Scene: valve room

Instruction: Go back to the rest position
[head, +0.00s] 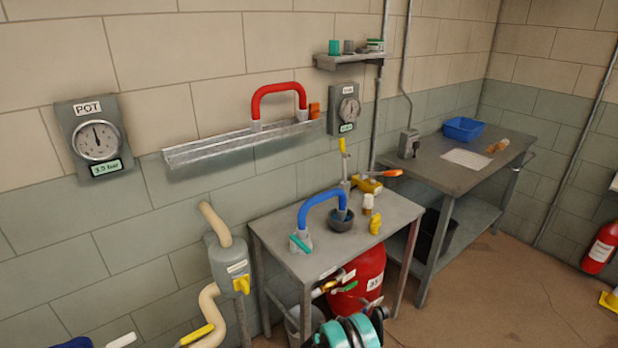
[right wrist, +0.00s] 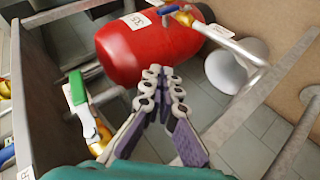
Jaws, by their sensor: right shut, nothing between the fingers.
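My right gripper (right wrist: 163,78) shows in the right wrist view, its two grey-tipped fingers together and empty. It points toward a red tank (right wrist: 150,50) under the table, with no contact visible. In the head view, teal and black parts of my right arm are at the bottom, in front of the small table (head: 290,262) and the red tank (head: 362,285). The fingertips cannot be made out there. My left gripper is in neither view.
The small table carries a blue handle (head: 322,197) and a dark bowl (head: 341,222). Pipes with a yellow valve (head: 241,284) stand at left. A green lever (right wrist: 77,88) and table legs are close to my right gripper. Open floor (head: 500,290) lies to the right.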

